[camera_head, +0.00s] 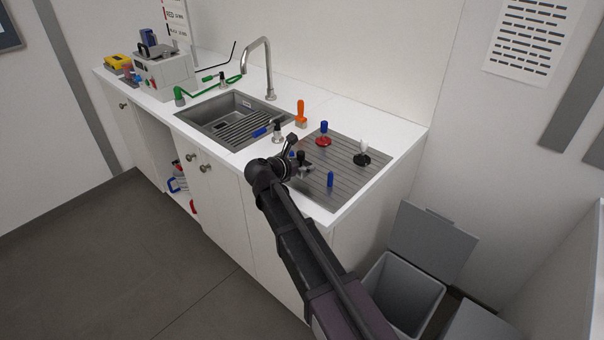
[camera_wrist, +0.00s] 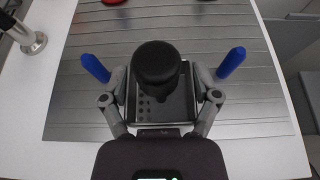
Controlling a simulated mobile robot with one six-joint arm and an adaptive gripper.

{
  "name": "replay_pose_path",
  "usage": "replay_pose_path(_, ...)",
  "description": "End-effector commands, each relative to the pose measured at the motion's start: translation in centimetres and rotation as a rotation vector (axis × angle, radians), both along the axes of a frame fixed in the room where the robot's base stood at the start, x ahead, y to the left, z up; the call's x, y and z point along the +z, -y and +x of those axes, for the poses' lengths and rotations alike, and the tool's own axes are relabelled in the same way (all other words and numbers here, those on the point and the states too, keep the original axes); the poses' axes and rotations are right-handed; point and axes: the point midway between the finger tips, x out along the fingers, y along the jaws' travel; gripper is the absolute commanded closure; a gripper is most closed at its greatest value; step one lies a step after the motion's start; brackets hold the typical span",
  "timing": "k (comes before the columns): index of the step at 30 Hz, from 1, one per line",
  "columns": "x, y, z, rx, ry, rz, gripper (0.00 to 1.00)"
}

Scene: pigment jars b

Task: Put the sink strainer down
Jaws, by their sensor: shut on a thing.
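My gripper (camera_wrist: 162,65) has blue fingertips and is shut on the sink strainer. The strainer is a dark square piece with small holes (camera_wrist: 145,108) and a black round knob (camera_wrist: 157,62) on top. It sits between the fingers, knob towards the wrist camera. In the head view my gripper (camera_head: 310,167) is over the front left part of the grey ribbed drainboard (camera_head: 345,143), right of the sink (camera_head: 232,106). The strainer's black knob (camera_head: 300,155) shows there, partly hidden by my wrist. I cannot tell whether the strainer touches the drainboard.
On the drainboard stand a red-based thing with a blue handle (camera_head: 323,140) and a black-based thing with a white handle (camera_head: 361,158). An orange-handled brush (camera_head: 300,114) and a metal dispenser (camera_head: 277,132) stand beside the sink.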

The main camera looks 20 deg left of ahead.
Motion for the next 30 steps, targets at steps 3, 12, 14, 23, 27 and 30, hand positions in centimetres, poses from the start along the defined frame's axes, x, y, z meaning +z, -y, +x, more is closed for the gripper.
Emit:
replay_pose_path(3,-1.6,0.1,-0.1,0.0,0.0,0.0,0.78)
replay_pose_path(12,-3.3,0.1,-0.2,0.0,0.0,0.0,0.78)
replay_pose_path(14,-3.4,0.0,-0.2,0.001,0.0,0.0,0.78)
replay_pose_path(23,-3.3,0.0,-0.2,0.001,0.0,0.0,0.78)
replay_pose_path(27,-3.6,0.0,-0.2,0.001,0.0,0.0,0.78)
replay_pose_path(30,-3.6,0.0,-0.2,0.001,0.0,0.0,0.06)
